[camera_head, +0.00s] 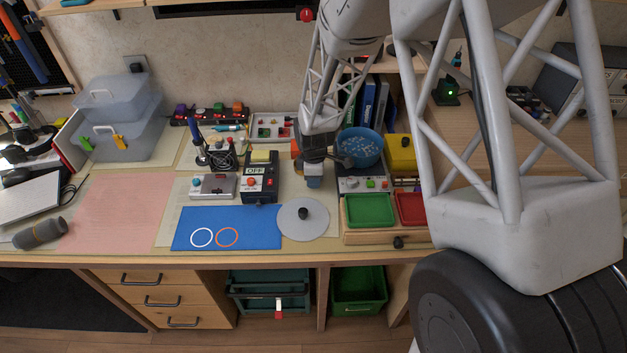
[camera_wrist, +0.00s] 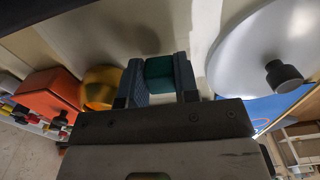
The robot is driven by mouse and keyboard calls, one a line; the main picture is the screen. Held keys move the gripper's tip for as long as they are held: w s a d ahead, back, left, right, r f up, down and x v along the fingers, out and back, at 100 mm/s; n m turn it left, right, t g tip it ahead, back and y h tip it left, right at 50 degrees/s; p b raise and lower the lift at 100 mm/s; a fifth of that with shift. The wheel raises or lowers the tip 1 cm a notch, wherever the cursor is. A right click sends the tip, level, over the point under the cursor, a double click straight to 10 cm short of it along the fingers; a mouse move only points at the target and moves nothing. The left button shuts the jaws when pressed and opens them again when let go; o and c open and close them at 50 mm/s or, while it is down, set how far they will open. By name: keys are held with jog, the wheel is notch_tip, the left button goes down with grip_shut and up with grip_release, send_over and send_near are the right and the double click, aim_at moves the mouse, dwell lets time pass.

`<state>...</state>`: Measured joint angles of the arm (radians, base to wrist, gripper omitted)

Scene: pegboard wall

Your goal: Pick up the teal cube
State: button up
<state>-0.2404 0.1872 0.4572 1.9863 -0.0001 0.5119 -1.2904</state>
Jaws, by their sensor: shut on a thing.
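The teal cube (camera_wrist: 159,68) sits between the two fingers of my gripper (camera_wrist: 159,82) in the wrist view, with both fingers touching its sides. My gripper is shut on it. In the head view my gripper (camera_head: 314,180) points down over the bench, between the grey box with the OFF label and the box with the green button. The cube cannot be made out there. I cannot tell whether the cube still touches the bench.
A grey disc with a black knob (camera_head: 291,219) lies just in front of my gripper. A blue mat (camera_head: 265,218) is left of it. A blue bowl (camera_head: 371,136) stands behind right, above green (camera_head: 369,209) and red trays (camera_head: 410,207). The pink mat (camera_head: 122,210) is clear.

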notch_tip(320, 180, up, 9)
dwell(0.5)
jog(key=shift+d, duration=0.1)
dwell(0.5)
